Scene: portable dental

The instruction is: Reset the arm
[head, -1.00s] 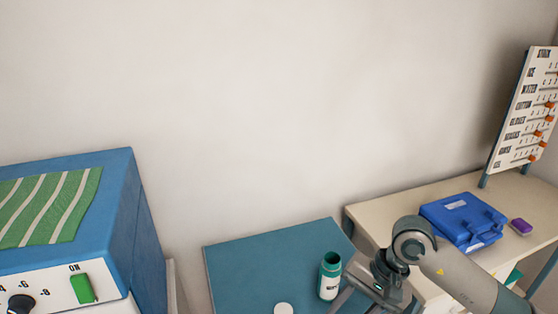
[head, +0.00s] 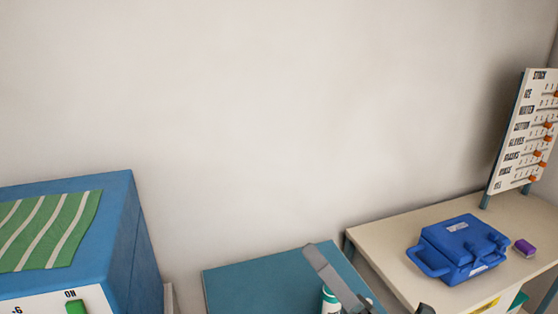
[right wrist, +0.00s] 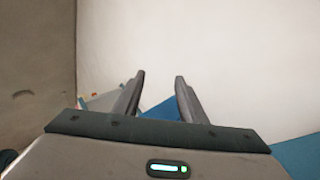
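My right gripper (head: 333,276) shows at the bottom of the head view as a raised grey finger over the teal table (head: 250,283). A green and white bottle (head: 328,301) is partly hidden by this finger and cut off by the frame edge. In the right wrist view both fingers of my right gripper (right wrist: 160,78) stand apart with nothing between them. My left gripper is not in view.
A blue box with a green striped cloth (head: 48,228) stands at the left. The wall above is clear.

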